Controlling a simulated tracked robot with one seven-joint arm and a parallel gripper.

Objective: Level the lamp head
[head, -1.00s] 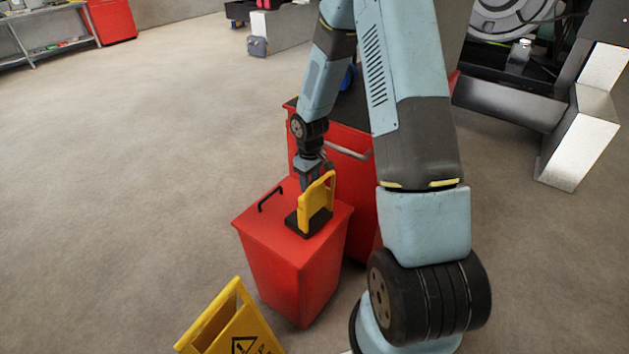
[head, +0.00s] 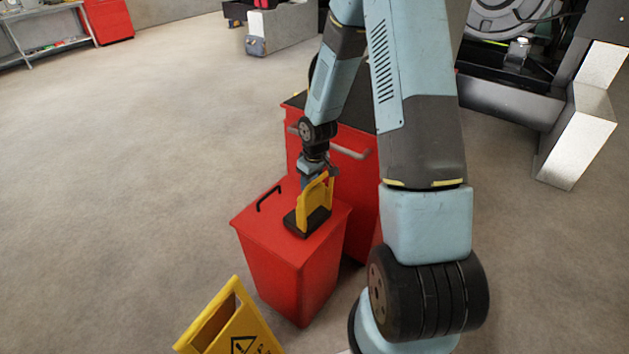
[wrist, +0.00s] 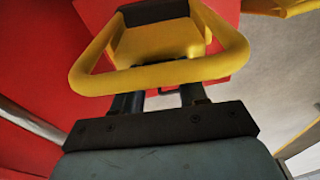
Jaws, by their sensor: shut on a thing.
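The lamp is yellow with a black base (head: 294,224) and stands on top of a red bin (head: 285,262) in the head view. Its yellow head (head: 312,195) looks tilted; its exact angle is hard to judge. My gripper (head: 311,182) is at the upper part of the lamp, shut on the lamp head, with the fingertips partly hidden behind the yellow. In the wrist view, a yellow loop handle (wrist: 160,77) crosses in front of the gripper fingers (wrist: 158,100). The point of contact is hidden behind this handle.
A larger red cabinet (head: 352,175) with a grey handle stands close behind the bin. A yellow warning sign (head: 235,325) stands in front of the bin. Grey machinery (head: 575,150) is at the right. The floor at the left is clear.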

